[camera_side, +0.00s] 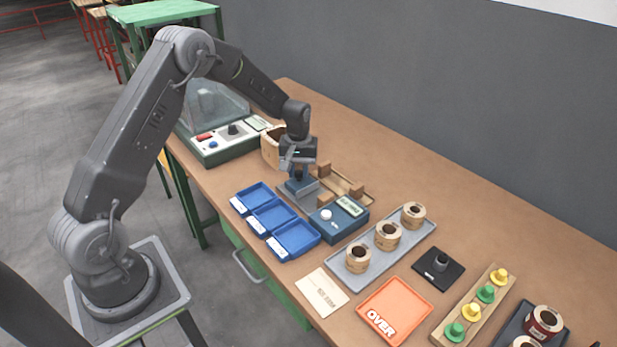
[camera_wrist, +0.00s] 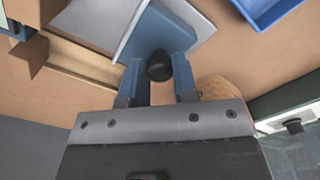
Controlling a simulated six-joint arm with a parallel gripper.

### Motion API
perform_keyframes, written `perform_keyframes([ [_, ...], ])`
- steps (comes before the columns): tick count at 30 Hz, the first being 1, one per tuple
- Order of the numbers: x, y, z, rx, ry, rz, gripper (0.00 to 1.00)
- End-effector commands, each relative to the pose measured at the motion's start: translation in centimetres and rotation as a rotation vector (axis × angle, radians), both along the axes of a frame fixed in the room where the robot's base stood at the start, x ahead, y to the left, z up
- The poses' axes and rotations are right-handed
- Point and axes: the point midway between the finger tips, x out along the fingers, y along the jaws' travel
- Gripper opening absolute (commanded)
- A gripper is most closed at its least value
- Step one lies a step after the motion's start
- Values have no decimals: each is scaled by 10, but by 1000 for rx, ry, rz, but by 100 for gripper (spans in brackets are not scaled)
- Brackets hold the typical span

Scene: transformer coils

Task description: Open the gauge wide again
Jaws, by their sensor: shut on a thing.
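The gauge is a grey plate (camera_side: 290,197) with a blue box (camera_side: 340,214) at its near end, which carries a small display and a white knob. A blue sliding block (camera_side: 302,187) sits at the far end of the plate. In the wrist view the block (camera_wrist: 155,30) has a black knob (camera_wrist: 160,67) at its end. My gripper (camera_side: 299,176) points down over the block. In the wrist view its two blue fingers (camera_wrist: 160,75) are shut on the black knob. The side view hides the knob behind the fingers.
Three blue trays (camera_side: 270,217) lie left of the gauge and a wooden rack (camera_side: 345,186) stands right of it. A grey tray (camera_side: 350,281) of coils is in front. A hooded tester (camera_side: 225,140) and a wooden holder (camera_side: 269,148) stand behind. An orange OVER tray (camera_side: 396,303) lies nearer.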

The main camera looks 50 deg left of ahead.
Motion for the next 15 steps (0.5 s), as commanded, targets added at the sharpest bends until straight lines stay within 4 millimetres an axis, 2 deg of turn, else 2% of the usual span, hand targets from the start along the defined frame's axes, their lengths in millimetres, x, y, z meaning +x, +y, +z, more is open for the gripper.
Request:
perform_keyframes([
  [9,1,3,1,1,-2,-1,0],
  [10,1,3,1,1,-2,-1,29],
  [15,0,3,0,0,-1,-1,45],
])
